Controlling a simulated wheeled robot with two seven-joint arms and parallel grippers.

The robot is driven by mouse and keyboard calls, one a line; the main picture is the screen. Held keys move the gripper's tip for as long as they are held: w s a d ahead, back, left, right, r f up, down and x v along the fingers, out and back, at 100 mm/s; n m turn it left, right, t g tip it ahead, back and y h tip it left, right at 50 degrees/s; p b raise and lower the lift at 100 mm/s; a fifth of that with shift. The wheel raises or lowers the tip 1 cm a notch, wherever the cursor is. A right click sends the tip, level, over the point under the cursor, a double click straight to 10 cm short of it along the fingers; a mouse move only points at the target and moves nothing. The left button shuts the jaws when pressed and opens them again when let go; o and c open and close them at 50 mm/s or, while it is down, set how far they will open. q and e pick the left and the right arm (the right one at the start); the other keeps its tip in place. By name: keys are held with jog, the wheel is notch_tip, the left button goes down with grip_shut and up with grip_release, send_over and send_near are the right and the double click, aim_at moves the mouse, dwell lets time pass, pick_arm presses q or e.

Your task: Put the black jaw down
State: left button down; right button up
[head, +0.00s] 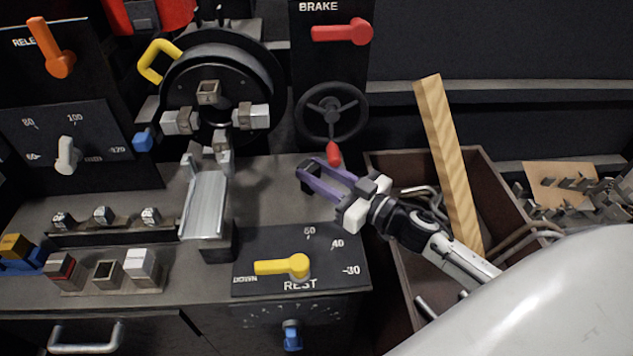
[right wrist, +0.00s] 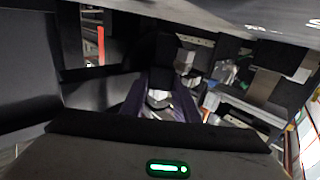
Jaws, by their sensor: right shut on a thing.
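My right gripper (head: 312,175) has purple fingers and hangs over the grey bench, right of the chuck. It is shut on a small black jaw (head: 308,181) at its fingertips, partly hidden by the fingers. In the right wrist view a dark block (right wrist: 158,52) shows beyond the purple fingers; it is too dark to make out its shape. The round chuck (head: 217,112) carries several pale metal jaws. My left gripper is not in view.
Pale jaw blocks (head: 142,266) and a hollow block (head: 106,273) sit on the bench front. A yellow lever (head: 283,265) stands on the REST panel. A dark handwheel (head: 332,112) is behind the gripper. An open brown box (head: 478,161) with a wooden bar (head: 449,165) is at right.

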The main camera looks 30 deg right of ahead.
notch_tip(320, 180, down, 3)
jog(key=shift+r+b, duration=0.15)
jog(key=shift+b, duration=0.25)
jog(key=o, duration=1.2)
jog(key=shift+s, duration=0.15)
jog(key=v, duration=1.2)
